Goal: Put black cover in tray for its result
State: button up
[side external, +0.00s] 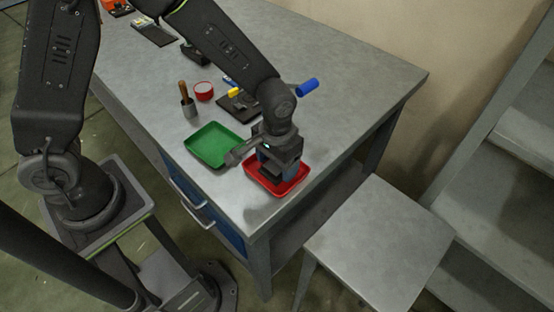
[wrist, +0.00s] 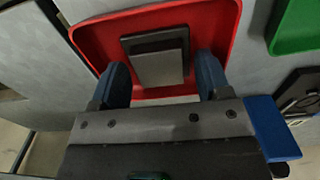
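A small dark block with a grey face, which looks like the black cover (wrist: 157,62), shows within the outline of the red tray (wrist: 222,18) in the wrist view. I cannot tell whether it rests on the tray floor. The red tray (side external: 292,186) is at the near right corner of the bench in the side view. My gripper (wrist: 162,78) points down over the tray, its two blue fingers apart on either side of the block, with visible gaps. In the side view my gripper (side external: 279,172) hides the block and part of the tray.
A green tray (side external: 212,145) is just left of the red one and looks empty. Behind are a holder with a brown-handled tool (side external: 188,104), a red round dish (side external: 204,91), and a blue cylinder (side external: 307,87). A lower grey table (side external: 380,240) stands right of the bench.

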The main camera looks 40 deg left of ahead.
jog(key=shift+r, duration=0.1)
notch_tip(320, 180, up, 12)
jog(key=s+a+r+t, duration=0.5)
jog(key=s+a+r, duration=0.5)
jog(key=s+a, duration=0.2)
jog(key=shift+s+a+r+t, duration=0.3)
jog(key=shift+s+a, duration=0.1)
jog(key=shift+s, duration=0.55)
dwell(0.8)
